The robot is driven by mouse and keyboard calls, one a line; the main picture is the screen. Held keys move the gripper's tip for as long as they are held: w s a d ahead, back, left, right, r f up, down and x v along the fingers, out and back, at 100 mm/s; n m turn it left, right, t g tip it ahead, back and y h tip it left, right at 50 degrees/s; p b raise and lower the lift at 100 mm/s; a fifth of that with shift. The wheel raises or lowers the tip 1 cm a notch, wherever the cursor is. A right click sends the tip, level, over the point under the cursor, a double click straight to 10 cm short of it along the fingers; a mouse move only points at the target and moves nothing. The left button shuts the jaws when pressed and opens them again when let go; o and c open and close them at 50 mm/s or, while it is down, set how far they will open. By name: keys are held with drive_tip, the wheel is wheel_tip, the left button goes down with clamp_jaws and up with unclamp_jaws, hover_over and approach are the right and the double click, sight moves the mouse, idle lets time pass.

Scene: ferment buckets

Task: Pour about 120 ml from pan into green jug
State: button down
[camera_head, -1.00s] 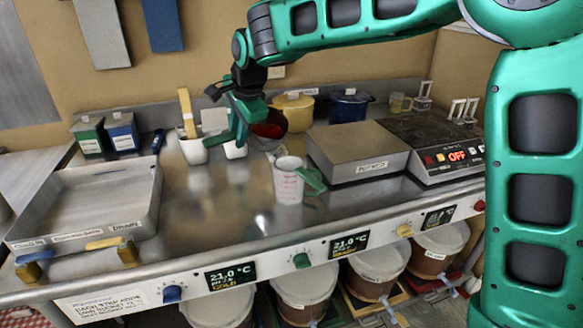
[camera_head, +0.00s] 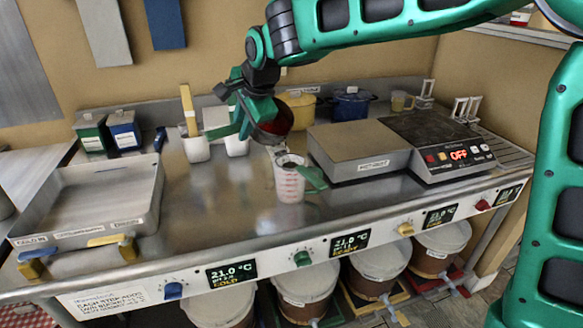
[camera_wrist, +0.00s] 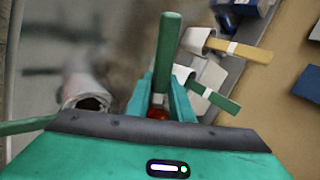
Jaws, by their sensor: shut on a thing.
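The pan (camera_head: 277,121) is grey with dark red contents. My gripper (camera_head: 246,112) is shut on its green handle, which shows in the wrist view (camera_wrist: 166,50). The pan is raised and tilted, its opening turned partly toward the head camera and its lower rim just above and left of the jug's mouth. The green jug (camera_head: 289,185) is a pale see-through measuring jug with red marks and a green handle, upright on the steel counter. It also shows in the wrist view (camera_wrist: 84,88), left of my gripper. I cannot tell whether liquid is flowing or how much the jug holds.
A flat-topped scale (camera_head: 358,152) stands close right of the jug, with a hob (camera_head: 440,150) beyond. White pots (camera_head: 196,149) with tools stand left of my gripper. Yellow (camera_head: 300,108) and blue (camera_head: 351,106) pots are behind. A steel tray (camera_head: 90,200) is at left.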

drive_tip(key=shift+s+d+r, duration=0.2)
drive_tip(key=shift+s+d, duration=0.05)
drive_tip(key=shift+s, duration=0.25)
drive_tip(key=shift+s+p, duration=0.3)
drive_tip(key=shift+s, duration=0.15)
drive_tip(key=shift+s, duration=0.15)
drive_tip(key=shift+d, duration=0.1)
drive_tip(key=shift+s+d+f+t+p, duration=0.1)
drive_tip(key=shift+s+d+t+p, duration=0.2)
drive_tip(key=shift+s+t, duration=0.1)
drive_tip(key=shift+s+f+t+y+p, duration=0.15)
drive_tip(key=shift+f+t+y+p, duration=0.05)
drive_tip(key=shift+t+y+p, duration=0.2)
drive_tip(key=shift+a+f, duration=0.1)
idle(0.6)
